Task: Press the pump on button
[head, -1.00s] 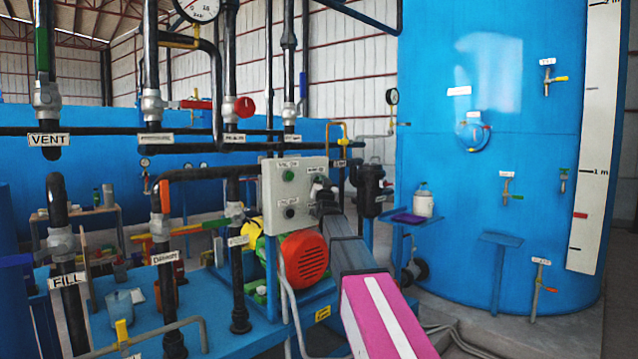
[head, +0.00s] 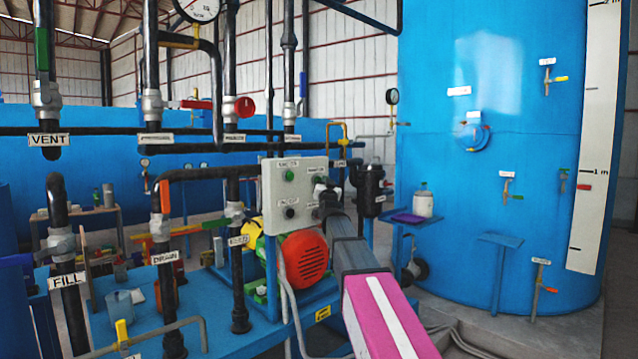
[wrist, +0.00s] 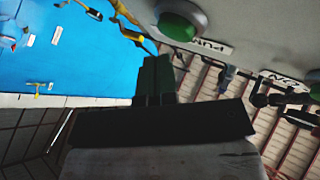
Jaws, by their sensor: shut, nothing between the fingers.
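A grey control box (head: 283,197) stands on a blue post in the head view. It carries a green button (head: 289,175) at upper left, another green button (head: 318,180) at upper right and a dark button (head: 290,213) at lower left. In the wrist view, the nearer green button (wrist: 181,24) has a partly legible label (wrist: 208,46) that seems to start with "PU". My gripper (wrist: 156,60) is shut and empty, its tips close to this button and apart from it in the picture. In the head view my gripper (head: 322,192) covers the box's lower right.
A red-ended motor (head: 304,257) sits below the box. Dark pipes with valves, such as the drain pipe (head: 164,240), stand to the left. A blue tank (head: 450,200) with small taps rises on the right. A small shelf (head: 408,219) holds a bottle behind my arm.

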